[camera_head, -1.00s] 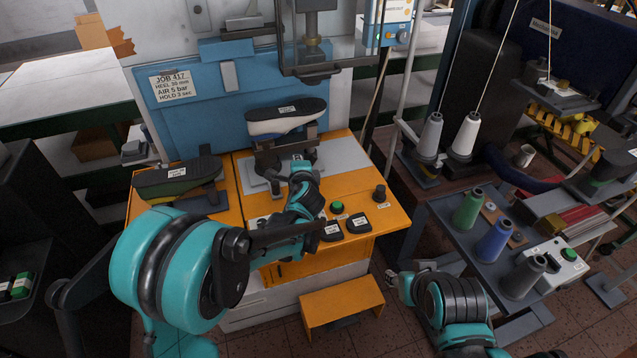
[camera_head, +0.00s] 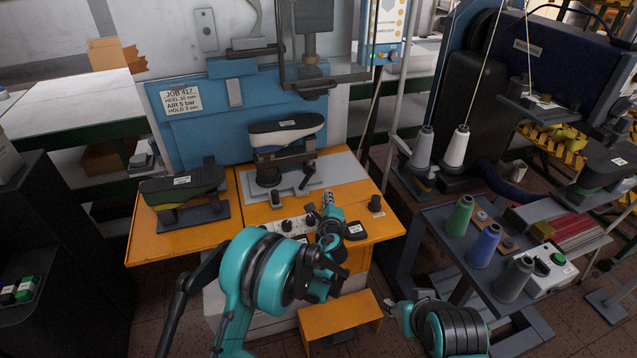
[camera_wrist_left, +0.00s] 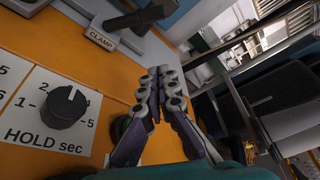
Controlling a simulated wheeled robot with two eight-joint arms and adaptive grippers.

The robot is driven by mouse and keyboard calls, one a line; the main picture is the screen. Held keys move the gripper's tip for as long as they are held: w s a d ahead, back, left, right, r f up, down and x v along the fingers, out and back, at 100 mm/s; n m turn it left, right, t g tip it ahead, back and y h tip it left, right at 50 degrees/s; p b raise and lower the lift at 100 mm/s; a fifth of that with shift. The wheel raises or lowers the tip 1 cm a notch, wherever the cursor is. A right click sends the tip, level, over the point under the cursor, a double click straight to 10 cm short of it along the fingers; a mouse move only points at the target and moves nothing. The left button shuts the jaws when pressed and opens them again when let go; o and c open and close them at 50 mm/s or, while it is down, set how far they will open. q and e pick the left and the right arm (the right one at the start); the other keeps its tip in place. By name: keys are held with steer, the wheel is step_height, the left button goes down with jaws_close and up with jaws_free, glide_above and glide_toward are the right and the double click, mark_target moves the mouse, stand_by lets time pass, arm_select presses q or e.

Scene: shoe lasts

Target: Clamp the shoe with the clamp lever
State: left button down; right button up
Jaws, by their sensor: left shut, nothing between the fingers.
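A dark-and-white shoe (camera_head: 285,131) sits upside down on the grey jack of the orange machine. The clamp lever (camera_head: 307,176), a dark handle, stands at the right of the jack's base. In the left wrist view the lever (camera_wrist_left: 143,18) is at the top, beside a CLAMP label (camera_wrist_left: 101,38). My left gripper (camera_head: 328,197) is shut and empty, in front of the lever and apart from it. Its closed fingers (camera_wrist_left: 156,88) show above the orange panel. My right gripper (camera_head: 393,308) is low at the right, away from the machine; its fingers are unclear.
A second shoe (camera_head: 183,184) rests on a stand at the panel's left. A HOLD sec knob (camera_wrist_left: 64,105) and black buttons lie near my left gripper. The press head (camera_head: 313,85) hangs above the shoe. A thread-cone table (camera_head: 440,222) stands at the right.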

mark_target(307, 179)
arm_select(q)
steer(key=w+b, duration=0.1)
steer(key=w, duration=0.2)
steer(key=w+f+b, duration=0.1)
steer(key=w, duration=0.2)
steer(key=w+f+b, duration=0.1)
steer(key=w, duration=0.3)
steer(key=shift+a, duration=0.25)
steer(key=a+r, duration=0.1)
steer(key=s+a+r, duration=0.1)
steer(key=shift+s+a+b, duration=0.15)
steer(key=shift+a+b, duration=0.2)
steer(key=shift+a+r, duration=0.15)
steer(key=shift+r, duration=0.1)
